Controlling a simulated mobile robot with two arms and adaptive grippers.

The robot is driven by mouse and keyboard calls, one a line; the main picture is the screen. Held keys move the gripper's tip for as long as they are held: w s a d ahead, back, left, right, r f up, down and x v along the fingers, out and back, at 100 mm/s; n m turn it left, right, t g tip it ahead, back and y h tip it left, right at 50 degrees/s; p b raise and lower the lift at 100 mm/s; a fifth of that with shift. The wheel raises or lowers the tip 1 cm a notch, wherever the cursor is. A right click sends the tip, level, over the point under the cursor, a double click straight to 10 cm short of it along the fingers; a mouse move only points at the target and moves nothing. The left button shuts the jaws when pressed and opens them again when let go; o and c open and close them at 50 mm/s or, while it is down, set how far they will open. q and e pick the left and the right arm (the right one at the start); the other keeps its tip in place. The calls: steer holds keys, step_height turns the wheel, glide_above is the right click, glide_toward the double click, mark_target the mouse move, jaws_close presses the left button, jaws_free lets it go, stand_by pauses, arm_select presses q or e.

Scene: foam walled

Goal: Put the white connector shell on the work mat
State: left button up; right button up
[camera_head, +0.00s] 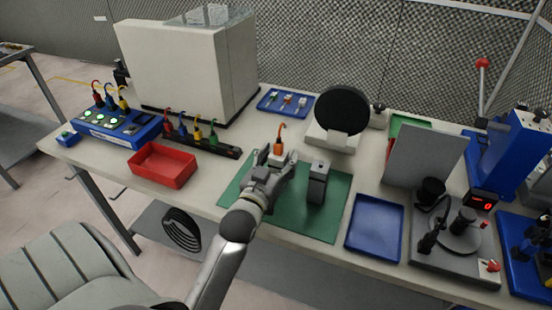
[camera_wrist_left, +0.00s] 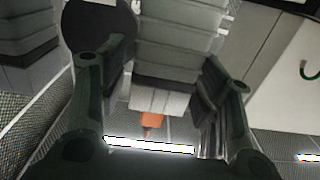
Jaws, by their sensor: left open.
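The white connector shell (camera_head: 263,156) shows at the left gripper's fingertips, with an orange plug and its curled lead (camera_head: 279,143) at its top. My left gripper (camera_head: 277,166) is open around it, above the back part of the green work mat (camera_head: 334,215). In the left wrist view, a pale ribbed body (camera_wrist_left: 172,55) lies between the two spread fingers (camera_wrist_left: 155,105), with an orange tip (camera_wrist_left: 151,120) at its end. The fingers hide part of the shell, so I cannot tell whether it touches the mat. My right gripper is not in view.
A grey upright block (camera_head: 318,184) stands on the mat right of the gripper. A red tray (camera_head: 163,166) is at left, a blue tray (camera_head: 375,225) at right. A black disc on a white stand (camera_head: 341,115) is behind. The front of the mat is clear.

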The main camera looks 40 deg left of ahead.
arm_select(q)
steer(key=shift+s+d, duration=0.15)
steer(key=shift+s, duration=0.3)
steer(key=b+v, duration=0.2)
steer(key=v, duration=0.9)
